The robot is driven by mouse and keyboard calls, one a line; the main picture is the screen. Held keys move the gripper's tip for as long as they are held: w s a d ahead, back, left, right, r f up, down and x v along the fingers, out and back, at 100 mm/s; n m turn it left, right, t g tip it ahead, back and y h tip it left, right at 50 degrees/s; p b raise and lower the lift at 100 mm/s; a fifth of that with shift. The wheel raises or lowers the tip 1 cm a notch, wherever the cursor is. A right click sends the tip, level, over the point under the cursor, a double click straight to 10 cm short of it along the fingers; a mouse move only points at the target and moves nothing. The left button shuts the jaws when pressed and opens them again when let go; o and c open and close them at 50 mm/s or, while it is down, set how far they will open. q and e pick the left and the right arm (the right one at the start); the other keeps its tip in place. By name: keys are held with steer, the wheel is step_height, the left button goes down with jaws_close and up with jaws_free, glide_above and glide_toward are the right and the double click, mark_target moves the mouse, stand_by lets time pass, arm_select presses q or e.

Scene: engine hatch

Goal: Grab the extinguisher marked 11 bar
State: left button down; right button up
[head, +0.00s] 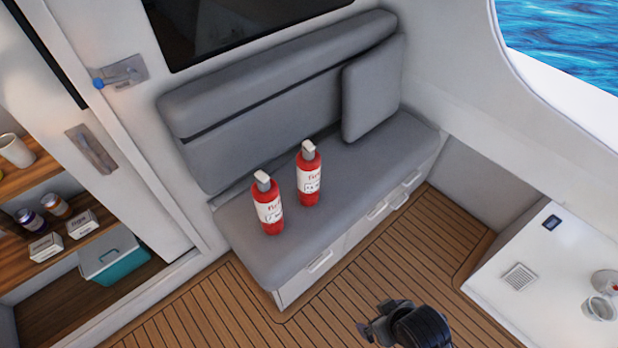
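Two red fire extinguishers with white labels and grey tops stand upright, apart, on the grey bench seat (372,157). The left extinguisher (269,208) is nearer the seat's front left corner. The right extinguisher (308,178) stands slightly farther back. Each label has a small boxed marking, too small to read, so I cannot tell which says 11 bar. My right gripper (368,324), dark, is at the bottom edge over the wooden floor, well away from both extinguishers. Whether its fingers are open is unclear. My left gripper is out of view.
A grey cushion (372,90) leans at the seat's right end. Drawers (375,212) are under the seat. An open locker at left holds jars, boxes and a teal cooler (113,262). A white counter (490,290) stands at right. The wooden floor (330,290) before the bench is clear.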

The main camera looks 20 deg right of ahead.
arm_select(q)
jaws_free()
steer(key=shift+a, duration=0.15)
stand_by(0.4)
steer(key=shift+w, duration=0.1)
